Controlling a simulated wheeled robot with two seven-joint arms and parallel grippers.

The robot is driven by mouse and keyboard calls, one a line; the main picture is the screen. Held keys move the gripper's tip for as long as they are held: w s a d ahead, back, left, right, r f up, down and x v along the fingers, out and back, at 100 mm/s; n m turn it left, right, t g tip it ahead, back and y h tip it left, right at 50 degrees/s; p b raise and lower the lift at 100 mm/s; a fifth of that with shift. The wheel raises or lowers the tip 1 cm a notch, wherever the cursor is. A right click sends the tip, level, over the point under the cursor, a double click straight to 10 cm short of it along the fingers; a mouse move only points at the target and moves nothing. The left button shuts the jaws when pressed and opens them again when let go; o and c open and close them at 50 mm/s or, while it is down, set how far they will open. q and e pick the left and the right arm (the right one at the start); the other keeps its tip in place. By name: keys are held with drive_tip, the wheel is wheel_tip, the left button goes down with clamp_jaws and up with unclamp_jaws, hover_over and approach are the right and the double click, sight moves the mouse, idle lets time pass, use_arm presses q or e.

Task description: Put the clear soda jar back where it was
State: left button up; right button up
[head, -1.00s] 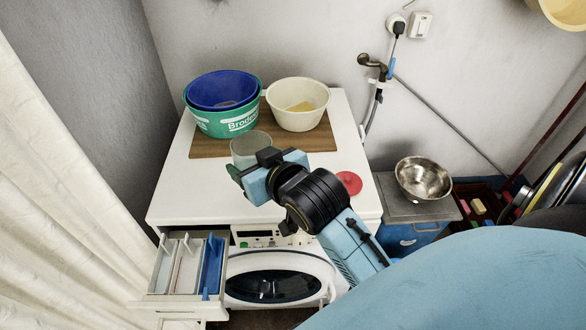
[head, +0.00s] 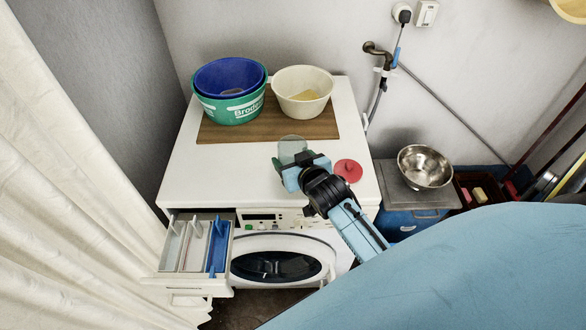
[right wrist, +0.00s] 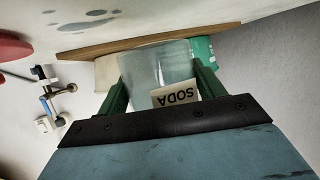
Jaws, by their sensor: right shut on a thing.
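The clear soda jar (head: 292,146) is between the fingers of my right gripper (head: 291,162), over the front part of the white washing machine top. In the right wrist view the jar (right wrist: 158,72) stands between the two green fingers, with a label reading SODA that appears upside down. The right gripper (right wrist: 160,85) is shut on it. I cannot tell whether the jar's base touches the top. A red lid (head: 348,170) with a knob lies on the machine top, just right of the gripper. My left gripper is not in view.
A wooden board (head: 300,130) lies at the back of the machine top (head: 225,170), bearing nested blue and green basins (head: 232,108) and a cream basin (head: 303,83). The detergent drawer (head: 195,245) is pulled open at the front left. A steel bowl (head: 425,165) sits on a blue box.

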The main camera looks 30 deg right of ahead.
wheel_tip(320, 180, down, 3)
drive_tip(key=shift+r, duration=0.15)
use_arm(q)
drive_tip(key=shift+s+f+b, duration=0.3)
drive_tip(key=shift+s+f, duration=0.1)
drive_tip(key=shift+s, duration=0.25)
use_arm(e)
drive_tip(key=shift+f, duration=0.35)
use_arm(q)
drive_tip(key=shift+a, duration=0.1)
use_arm(e)
drive_tip(key=shift+f, duration=0.1)
drive_tip(key=o, duration=1.1)
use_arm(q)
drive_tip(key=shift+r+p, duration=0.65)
use_arm(e)
drive_tip(key=v, duration=1.2)
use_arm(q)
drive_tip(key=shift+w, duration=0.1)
